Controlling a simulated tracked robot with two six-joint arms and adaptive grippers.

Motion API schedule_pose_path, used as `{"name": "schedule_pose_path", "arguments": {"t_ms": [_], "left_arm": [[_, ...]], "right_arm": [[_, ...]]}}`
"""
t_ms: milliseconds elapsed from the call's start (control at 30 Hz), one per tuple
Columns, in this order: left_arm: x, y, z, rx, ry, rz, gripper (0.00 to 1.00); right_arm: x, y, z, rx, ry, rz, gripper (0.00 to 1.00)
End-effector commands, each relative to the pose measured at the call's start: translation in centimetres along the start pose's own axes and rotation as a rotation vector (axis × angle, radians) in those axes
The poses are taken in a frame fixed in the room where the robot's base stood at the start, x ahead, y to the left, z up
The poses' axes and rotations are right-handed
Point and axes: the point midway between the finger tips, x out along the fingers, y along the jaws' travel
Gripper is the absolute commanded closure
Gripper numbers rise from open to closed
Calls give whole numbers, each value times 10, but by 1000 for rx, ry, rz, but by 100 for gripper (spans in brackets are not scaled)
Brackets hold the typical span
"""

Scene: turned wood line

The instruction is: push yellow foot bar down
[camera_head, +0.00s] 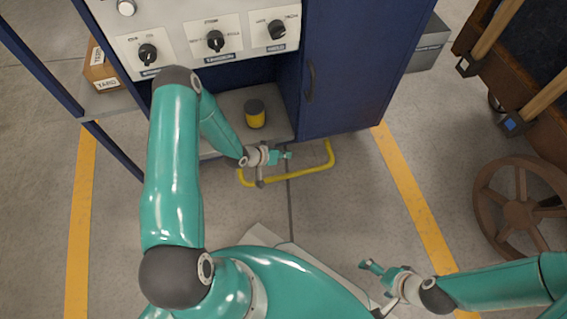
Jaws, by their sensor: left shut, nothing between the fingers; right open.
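The yellow foot bar (306,172) is a bent bar low at the foot of the blue cabinet, just above the floor. My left gripper (286,155) is shut and empty. It appears over the space between the bar and the cabinet; I cannot tell whether it touches the bar. My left wrist hides part of the bar's left side. My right gripper (372,268) is open and empty, low in the picture, well away from the bar.
The blue cabinet (350,70) has a panel with several black knobs (215,41). A yellow and black can (255,114) stands on its grey shelf. A cardboard box (100,70) is at left. A wooden cart with a wheel (519,208) stands at right. Yellow floor lines (412,200) flank clear floor.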

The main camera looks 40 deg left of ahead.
Motion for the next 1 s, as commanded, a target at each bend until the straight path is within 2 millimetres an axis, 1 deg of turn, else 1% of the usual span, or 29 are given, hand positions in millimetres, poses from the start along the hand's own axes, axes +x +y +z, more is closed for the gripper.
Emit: {"name": "schedule_pose_path", "arguments": {"t_ms": [33,233,1000], "left_arm": [[8,-6,7,0,0,0,100],[18,-14,14,-1,-1,-1,100],[19,-14,14,-1,0,-1,100]], "right_arm": [[10,4,0,0,0,0,0],[20,7,0,0,0,0,0],[21,8,0,0,0,0,0]]}}
